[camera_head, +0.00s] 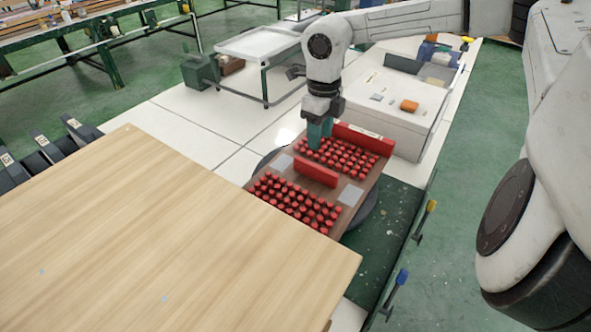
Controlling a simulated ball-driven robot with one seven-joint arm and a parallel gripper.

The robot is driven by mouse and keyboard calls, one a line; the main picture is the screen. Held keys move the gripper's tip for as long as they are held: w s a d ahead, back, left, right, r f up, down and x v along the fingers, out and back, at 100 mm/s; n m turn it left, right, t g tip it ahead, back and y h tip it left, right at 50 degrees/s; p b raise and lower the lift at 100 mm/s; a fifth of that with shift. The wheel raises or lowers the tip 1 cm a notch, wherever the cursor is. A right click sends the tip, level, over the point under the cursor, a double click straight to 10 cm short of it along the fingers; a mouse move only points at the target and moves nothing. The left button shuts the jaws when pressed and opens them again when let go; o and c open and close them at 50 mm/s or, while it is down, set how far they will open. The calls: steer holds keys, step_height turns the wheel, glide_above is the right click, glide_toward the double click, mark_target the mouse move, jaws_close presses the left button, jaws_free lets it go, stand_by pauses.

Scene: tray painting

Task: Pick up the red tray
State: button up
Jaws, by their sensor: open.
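No plain red tray stands out. A brown board (297,174) carries several rows of red pegs (296,201) in two blocks. A short red bar (316,172) stands between the blocks, and a longer red bar (362,138) with a pale label stands along the far edge. My gripper (320,137) points down over the far left part of the board, near the far block of pegs. Its greenish fingers are open. Whether the fingertips touch anything is too small to tell.
A pale wooden tabletop (150,240) fills the left foreground, close to the board's near edge. A white cabinet (395,110) with an orange item on top stands beyond the board. A metal-topped cart (262,45) is behind, at left. Green floor lies at right.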

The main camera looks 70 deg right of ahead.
glide_above(315, 165)
step_height(315, 165, down, 5)
steer(key=shift+f, duration=0.1)
steer(key=shift+f+p, duration=0.75)
steer(key=shift+f, duration=2.05)
steer(key=shift+c, duration=0.5)
jaws_close()
steer(key=shift+r, duration=0.1)
